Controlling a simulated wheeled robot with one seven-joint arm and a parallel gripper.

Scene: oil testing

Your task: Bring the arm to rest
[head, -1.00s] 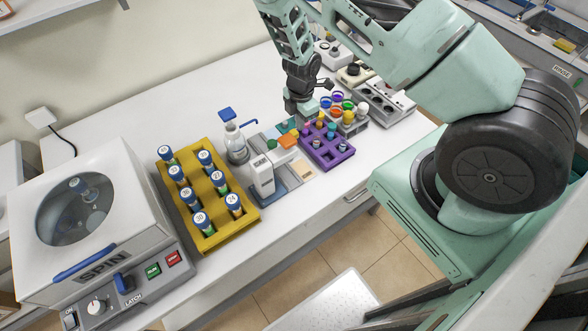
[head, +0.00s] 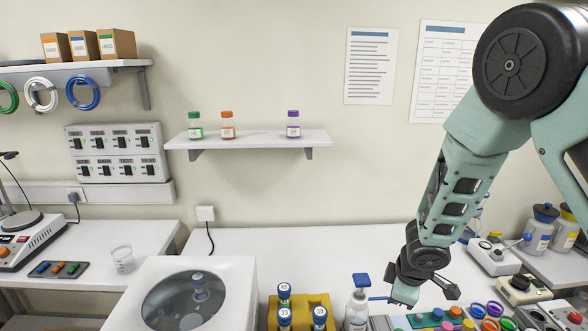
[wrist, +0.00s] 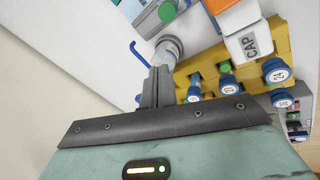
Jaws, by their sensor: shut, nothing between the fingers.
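My mint-green arm comes in from the right of the head view, bent down over the white bench (head: 300,240). My gripper (head: 402,300) is low above the bench, just right of the blue-topped pump bottle (head: 357,308). In the wrist view, the fingers of my gripper (wrist: 157,88) are together with nothing held between them. Behind them are the yellow rack (wrist: 212,64) of blue-capped tubes and a white box marked CAP (wrist: 252,42). I cannot tell from the head view how high the fingertips are above the bench.
A white centrifuge (head: 240,285) stands left of the yellow rack (head: 323,299). A wall shelf (head: 250,141) carries three small bottles. Colourful caps and white instruments (head: 494,256) crowd the bench right of my gripper. The bench behind the rack is clear.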

